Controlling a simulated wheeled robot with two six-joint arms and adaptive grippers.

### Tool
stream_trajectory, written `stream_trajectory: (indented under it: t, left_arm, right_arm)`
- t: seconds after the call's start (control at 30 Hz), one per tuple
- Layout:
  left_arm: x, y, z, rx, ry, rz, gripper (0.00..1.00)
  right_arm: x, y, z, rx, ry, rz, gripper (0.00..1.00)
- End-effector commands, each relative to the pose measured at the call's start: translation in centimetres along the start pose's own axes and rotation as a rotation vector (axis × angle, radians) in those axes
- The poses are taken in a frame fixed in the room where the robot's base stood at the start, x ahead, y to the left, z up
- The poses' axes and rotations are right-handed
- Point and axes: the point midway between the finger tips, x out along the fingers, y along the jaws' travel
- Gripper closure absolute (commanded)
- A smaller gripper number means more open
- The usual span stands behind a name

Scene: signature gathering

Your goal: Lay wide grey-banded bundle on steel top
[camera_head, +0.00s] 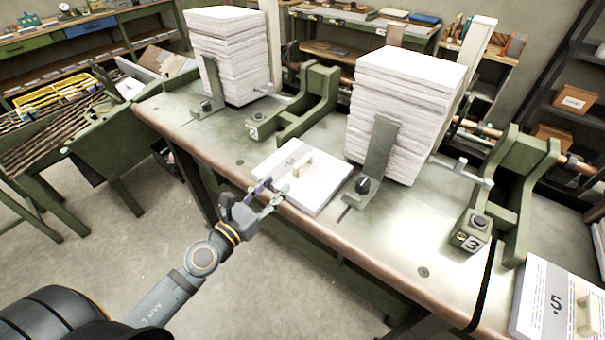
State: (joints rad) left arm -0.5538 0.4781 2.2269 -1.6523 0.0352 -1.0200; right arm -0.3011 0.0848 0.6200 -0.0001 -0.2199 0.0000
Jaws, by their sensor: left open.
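A white paper bundle (322,188) lies flat at the front edge of the steel top (225,135), between two tall paper stacks. It has a pale greyish band with a dark mark too small to read and a small wooden handle (302,163) on top. My left gripper (276,194) is at the bundle's near left edge, its fingers spread apart. Whether the fingers touch the bundle is unclear. Another bundle (556,308), with a pale band marked 5 and a wooden handle, lies at the lower right. My right gripper is not in view.
Tall paper stacks (408,110) and (228,50) stand behind steel plates on the bench. Green brackets (310,100) and (525,180), the right one with a 3 plate, stand beside them. A green rack (110,150) stands at left.

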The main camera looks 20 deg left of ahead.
Motion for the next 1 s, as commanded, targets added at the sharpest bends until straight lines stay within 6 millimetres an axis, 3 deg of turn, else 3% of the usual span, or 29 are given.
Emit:
stream_trajectory:
  t: [0.23, 0.5, 0.77, 1.0]
  left_arm:
    - [0.7, -0.4, -0.6, 0.07, 0.027, -0.029, 0.58]
    - [4.7, -0.5, -0.7, 0.065, 0.026, -0.028, 0.58]
    - [6.0, -0.5, -0.6, 0.065, 0.027, -0.03, 0.58]
    - [9.9, -0.3, -0.4, 0.063, 0.027, -0.029, 0.58]
  right_arm:
    - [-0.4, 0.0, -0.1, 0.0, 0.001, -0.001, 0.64]
    - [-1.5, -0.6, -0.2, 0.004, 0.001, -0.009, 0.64]
    - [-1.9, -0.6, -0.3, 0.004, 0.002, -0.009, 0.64]
    - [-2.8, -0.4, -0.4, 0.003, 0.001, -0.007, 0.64]
